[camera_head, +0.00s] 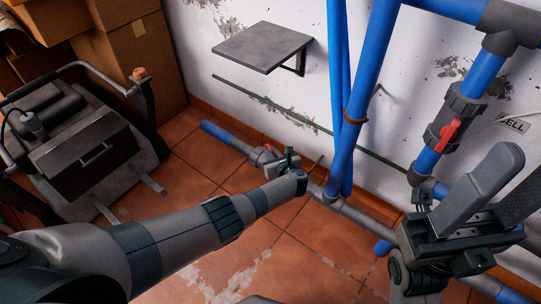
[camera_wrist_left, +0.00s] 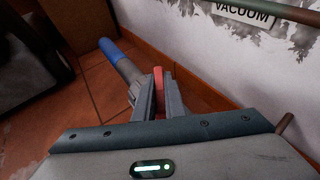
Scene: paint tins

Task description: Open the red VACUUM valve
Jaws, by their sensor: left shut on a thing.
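The red valve handle (camera_wrist_left: 158,80) shows between my left gripper's fingers (camera_wrist_left: 159,100) in the left wrist view. It is on a grey fitting of a low pipe with a blue end (camera_wrist_left: 118,58). A sign reading VACUUM (camera_wrist_left: 243,11) is on the wall above. In the head view my left gripper (camera_head: 275,166) reaches this valve (camera_head: 267,149) near the floor and is shut on its handle; the gripper partly hides the valve. My right gripper (camera_head: 455,235) is at the right, away from this valve; its fingertips are not clear.
Another red valve handle (camera_head: 448,134) is on a blue vertical pipe by a sign ending in ELL (camera_head: 514,124). Blue pipes (camera_head: 365,75) stand right of my left gripper. A grey shelf (camera_head: 262,46) is on the wall. A cart (camera_head: 85,150) and boxes (camera_head: 140,60) stand left.

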